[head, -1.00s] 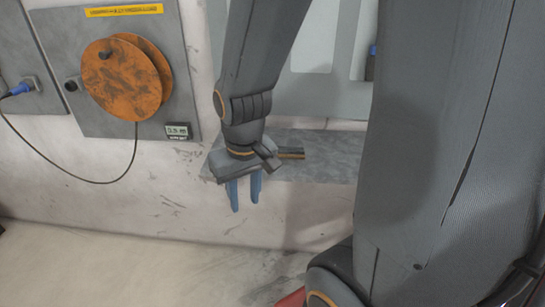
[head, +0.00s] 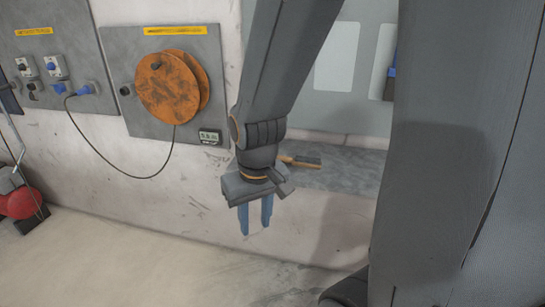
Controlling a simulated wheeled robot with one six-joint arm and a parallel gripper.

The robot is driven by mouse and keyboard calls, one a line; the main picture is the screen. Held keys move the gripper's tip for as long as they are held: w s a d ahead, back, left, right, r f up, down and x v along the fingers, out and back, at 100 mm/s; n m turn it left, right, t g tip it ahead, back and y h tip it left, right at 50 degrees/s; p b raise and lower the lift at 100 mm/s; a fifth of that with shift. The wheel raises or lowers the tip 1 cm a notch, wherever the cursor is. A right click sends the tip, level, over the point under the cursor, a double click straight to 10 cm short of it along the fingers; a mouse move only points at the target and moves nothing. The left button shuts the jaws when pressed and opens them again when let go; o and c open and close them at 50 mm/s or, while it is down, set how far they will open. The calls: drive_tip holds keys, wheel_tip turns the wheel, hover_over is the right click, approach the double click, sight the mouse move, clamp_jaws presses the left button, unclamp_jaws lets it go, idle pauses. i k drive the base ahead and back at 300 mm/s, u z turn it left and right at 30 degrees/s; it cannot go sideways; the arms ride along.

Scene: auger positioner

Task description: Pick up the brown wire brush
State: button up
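The brush (head: 302,161) lies on a grey ledge (head: 350,173) along the wall. It has a light brown handle and a darker end pointing right; its left part is hidden behind my wrist. My gripper (head: 257,230) points down in front of the wall, left of and lower in the picture than the visible part of the brush. Its two blue fingers are apart with nothing between them. It does not appear to touch the brush.
A grey wall panel holds an orange cable reel (head: 168,88) and a small display (head: 210,137). A cable runs to a blue plug (head: 87,89) on another panel. A red and grey object (head: 20,200) stands at the far left. The floor below is clear.

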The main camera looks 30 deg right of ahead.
sight(300, 161)
drive_tip(key=u, duration=0.05)
drive_tip(key=i, duration=1)
drive_tip(key=z, duration=0.4)
